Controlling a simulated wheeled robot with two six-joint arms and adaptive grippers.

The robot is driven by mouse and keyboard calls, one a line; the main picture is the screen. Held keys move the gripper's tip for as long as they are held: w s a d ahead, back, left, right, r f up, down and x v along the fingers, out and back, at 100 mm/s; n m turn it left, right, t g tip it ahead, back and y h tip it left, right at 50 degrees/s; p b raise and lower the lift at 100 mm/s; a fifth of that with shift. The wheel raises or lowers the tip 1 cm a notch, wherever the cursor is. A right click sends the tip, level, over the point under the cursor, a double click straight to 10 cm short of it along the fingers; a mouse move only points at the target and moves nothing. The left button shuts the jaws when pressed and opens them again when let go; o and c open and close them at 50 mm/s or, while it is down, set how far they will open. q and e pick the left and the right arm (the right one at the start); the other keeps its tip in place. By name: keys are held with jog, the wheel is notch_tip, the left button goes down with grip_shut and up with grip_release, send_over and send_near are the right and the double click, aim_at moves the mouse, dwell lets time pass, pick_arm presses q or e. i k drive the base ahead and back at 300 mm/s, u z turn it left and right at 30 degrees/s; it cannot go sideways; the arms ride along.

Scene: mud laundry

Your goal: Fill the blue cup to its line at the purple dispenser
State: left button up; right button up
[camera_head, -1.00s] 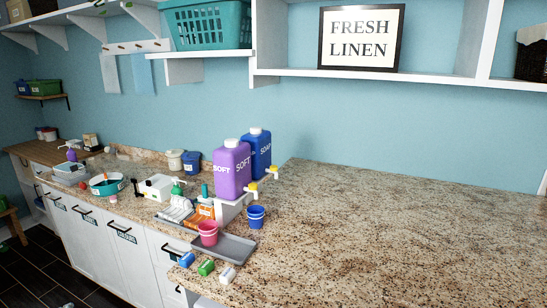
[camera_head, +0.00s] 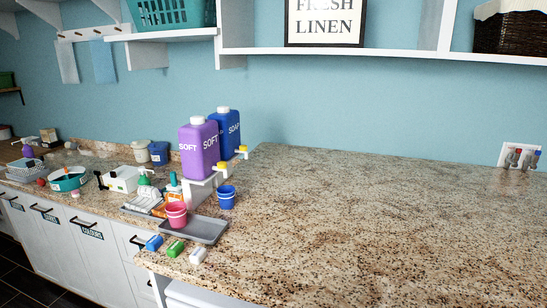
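The purple dispenser (camera_head: 199,150), marked SOFT, stands on a white stand (camera_head: 200,186) on the granite counter, left of the middle of the head view. It has a yellow tap (camera_head: 222,165) on its right side. The blue cup (camera_head: 226,197) stands upright on the counter close to the stand, at the back edge of the grey tray. Its line and its inside are too small to make out. A pink cup (camera_head: 176,214) stands at the left part of the grey tray (camera_head: 208,233). Neither of my grippers is in view.
A blue dispenser (camera_head: 228,130), marked SOAP, stands just behind the purple one. Blue, green and white small blocks (camera_head: 175,248) lie before the tray. Bottles and a white box (camera_head: 121,179) crowd the left. The counter's right side (camera_head: 370,220) is clear.

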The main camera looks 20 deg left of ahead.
aim_at(221, 165)
jog(key=u, duration=1.2)
